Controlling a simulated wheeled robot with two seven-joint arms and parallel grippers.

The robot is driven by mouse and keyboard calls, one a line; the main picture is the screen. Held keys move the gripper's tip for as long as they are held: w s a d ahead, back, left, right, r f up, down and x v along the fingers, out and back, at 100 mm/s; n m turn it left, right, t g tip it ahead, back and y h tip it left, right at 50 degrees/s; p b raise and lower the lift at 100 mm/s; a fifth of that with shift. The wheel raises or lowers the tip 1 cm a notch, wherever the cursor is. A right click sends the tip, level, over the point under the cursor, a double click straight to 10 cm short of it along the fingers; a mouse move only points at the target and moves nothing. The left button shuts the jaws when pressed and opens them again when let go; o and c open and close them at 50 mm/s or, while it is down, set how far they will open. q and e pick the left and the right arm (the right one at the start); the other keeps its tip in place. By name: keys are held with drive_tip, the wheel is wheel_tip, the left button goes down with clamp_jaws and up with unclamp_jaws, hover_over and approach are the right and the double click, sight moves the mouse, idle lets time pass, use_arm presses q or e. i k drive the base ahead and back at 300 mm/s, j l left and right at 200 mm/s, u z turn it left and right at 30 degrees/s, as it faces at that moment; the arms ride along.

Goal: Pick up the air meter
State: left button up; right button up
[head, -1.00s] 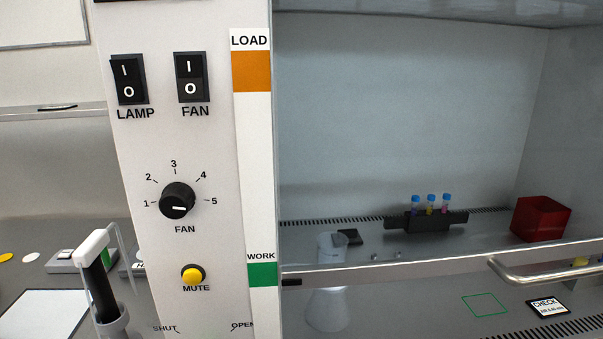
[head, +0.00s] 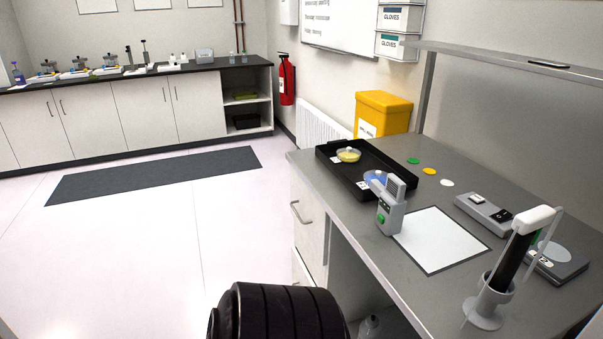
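A grey handheld device with a slotted grey head and a green button, which looks like the air meter (head: 390,212), stands upright on the grey bench (head: 345,222) at the right. It is at the left edge of a white sheet (head: 440,240) and in front of a black tray (head: 338,172). Its head overlaps a blue dish in the tray from this angle. Neither of my grippers is in view.
The tray also holds a yellow dish (head: 348,155). Right of the sheet are a grey device (head: 484,212), a flat scale-like device (head: 556,262) and a black-and-white tool in a grey holder (head: 486,312). A shelf (head: 500,62) overhangs the bench's back. Open floor lies left.

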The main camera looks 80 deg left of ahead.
sight(392, 205)
drive_tip(key=j+u, duration=0.1)
drive_tip(key=u, duration=1.8)
